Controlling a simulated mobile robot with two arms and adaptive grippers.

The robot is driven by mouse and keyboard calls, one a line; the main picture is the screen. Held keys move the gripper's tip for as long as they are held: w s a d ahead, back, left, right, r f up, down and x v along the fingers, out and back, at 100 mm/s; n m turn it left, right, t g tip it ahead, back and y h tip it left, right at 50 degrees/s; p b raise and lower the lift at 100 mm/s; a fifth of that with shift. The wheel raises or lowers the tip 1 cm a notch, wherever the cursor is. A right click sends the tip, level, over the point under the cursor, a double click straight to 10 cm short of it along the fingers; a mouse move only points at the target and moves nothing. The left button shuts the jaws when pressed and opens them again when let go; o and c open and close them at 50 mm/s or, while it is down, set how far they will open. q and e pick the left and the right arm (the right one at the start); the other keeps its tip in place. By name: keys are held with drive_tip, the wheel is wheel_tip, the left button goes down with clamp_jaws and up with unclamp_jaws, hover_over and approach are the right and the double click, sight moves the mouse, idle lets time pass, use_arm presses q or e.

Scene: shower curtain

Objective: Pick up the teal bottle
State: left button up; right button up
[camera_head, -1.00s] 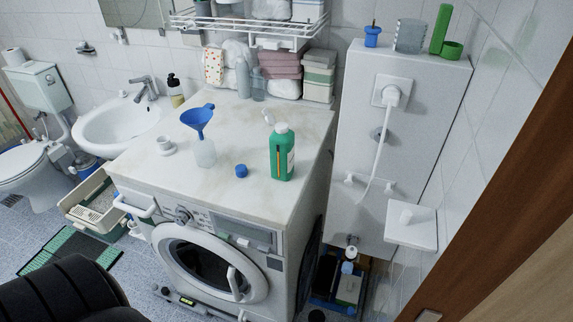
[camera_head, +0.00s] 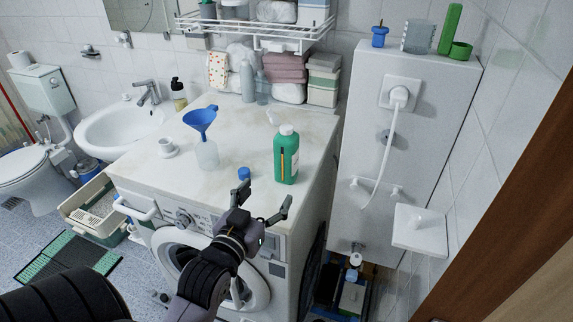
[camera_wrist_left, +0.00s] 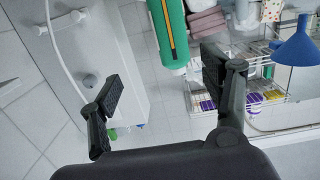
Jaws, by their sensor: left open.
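The teal bottle (camera_head: 286,155), green with a white cap and a label on its right side, stands upright on top of the washing machine (camera_head: 243,137) near its front right. My left gripper (camera_head: 263,198) is open and empty at the machine's front edge, nearer to me than the bottle and apart from it. In the left wrist view the bottle (camera_wrist_left: 170,32) enters from the top edge, between and beyond the open fingers (camera_wrist_left: 161,78); only part of it shows there. My right gripper is not in view.
A blue cap (camera_head: 243,173) lies left of the bottle. A blue funnel (camera_head: 201,120) sits in a clear bottle (camera_head: 207,154), with a white cup (camera_head: 168,147) to its left. A wire shelf (camera_head: 255,28) hangs behind. A white cabinet (camera_head: 401,140) rises at the right.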

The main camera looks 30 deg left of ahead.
sight(282, 152)
use_arm(q)
drive_tip(key=shift+t+y, duration=0.4)
drive_tip(key=p+x, duration=0.1)
drive_tip(key=x, duration=0.3)
drive_tip(key=r+p+x, duration=0.1)
drive_tip(key=x, duration=0.2)
drive_tip(key=a+r+p+x, duration=0.1)
drive_tip(key=x, duration=0.3)
drive_tip(key=shift+w+r, duration=0.2)
drive_tip(key=shift+a+f+p+x, duration=0.15)
drive_tip(key=shift+p+x, duration=0.3)
drive_tip(key=shift+x, duration=0.75)
drive_tip(key=shift+a+f+p+x, duration=0.1)
drive_tip(key=shift+p+x, duration=0.35)
drive_tip(key=shift+x, duration=0.75)
drive_tip(key=shift+w+a+f, duration=0.15)
drive_tip(key=shift+w, duration=0.4)
drive_tip(key=shift+s, duration=0.1)
drive_tip(key=shift+c, duration=0.2)
drive_tip(key=shift+c, duration=0.7)
drive_tip(key=c, duration=1.3)
clamp_jaws()
